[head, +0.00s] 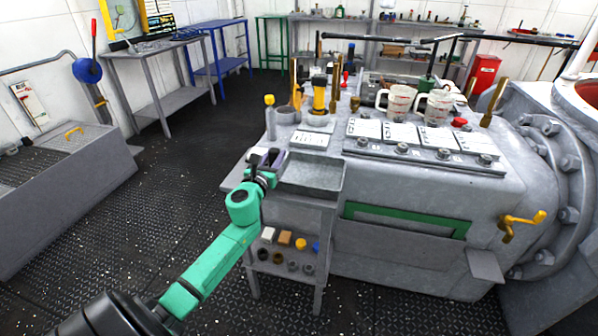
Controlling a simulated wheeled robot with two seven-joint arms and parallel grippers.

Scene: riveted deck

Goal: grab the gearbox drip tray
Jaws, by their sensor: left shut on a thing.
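The gearbox drip tray looks to be the shallow grey metal tray (312,174) at the centre of the head view, on top of a small grey stand in front of the gearbox. My left gripper (272,161), at the end of the green arm, is at the tray's left end. It is shut on the tray's left edge, though the jaws partly hide the contact. The tray looks level, and I cannot tell whether it is clear of the stand. My right gripper is not in view.
A brass crank handle (522,222) sticks out at right. Small parts lie on the stand's lower shelf (285,262). The floor at left is open.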

